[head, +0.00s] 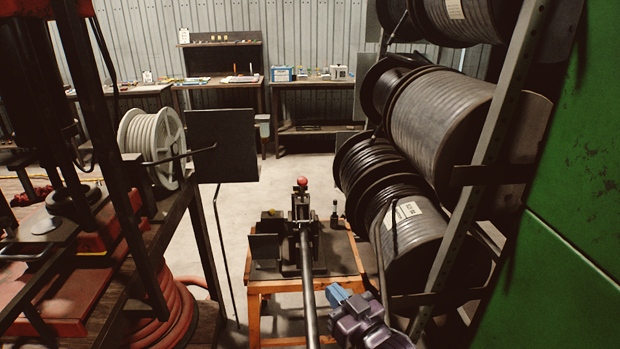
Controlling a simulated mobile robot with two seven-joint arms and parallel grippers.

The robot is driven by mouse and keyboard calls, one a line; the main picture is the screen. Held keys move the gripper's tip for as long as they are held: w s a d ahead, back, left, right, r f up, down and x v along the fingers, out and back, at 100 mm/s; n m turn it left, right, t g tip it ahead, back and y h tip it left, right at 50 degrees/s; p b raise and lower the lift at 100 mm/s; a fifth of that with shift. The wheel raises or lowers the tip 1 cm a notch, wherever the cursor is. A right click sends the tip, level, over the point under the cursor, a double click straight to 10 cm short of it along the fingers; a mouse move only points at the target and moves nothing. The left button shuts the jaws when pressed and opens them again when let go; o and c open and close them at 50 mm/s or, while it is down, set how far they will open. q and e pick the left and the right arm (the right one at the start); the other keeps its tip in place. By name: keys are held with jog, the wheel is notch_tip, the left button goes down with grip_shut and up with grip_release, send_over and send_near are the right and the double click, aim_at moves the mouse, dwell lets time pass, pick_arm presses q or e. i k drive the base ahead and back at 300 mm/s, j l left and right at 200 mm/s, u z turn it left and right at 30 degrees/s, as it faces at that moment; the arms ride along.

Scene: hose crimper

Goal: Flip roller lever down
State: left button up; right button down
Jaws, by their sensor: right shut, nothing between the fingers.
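A dark hose crimper machine (270,250) stands on an orange-legged table in the lower middle of the head view. A short upright lever with a red ball knob (302,182) rises from its top. A long grey metal bar (307,285) runs from the machine toward me and leaves the picture at the bottom. I cannot tell which of these is the roller lever. My right gripper (338,294), blue at the tip with a purple wrist, is shut and empty. In the picture it is just right of the bar; I cannot tell whether they touch. My left gripper is not in view.
A rack (480,150) with large hose reels stands close on the right, beside a green panel (575,210). A dark shelf unit with a white-flanged hose reel (155,140) is on the left. Workbenches (310,85) line the back wall. Floor is clear behind the table.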

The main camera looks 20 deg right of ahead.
aim_at(301, 200)
jog(key=i+l, duration=0.25)
jog(key=i, duration=0.25)
jog(key=i+l, duration=0.25)
jog(key=i, duration=0.25)
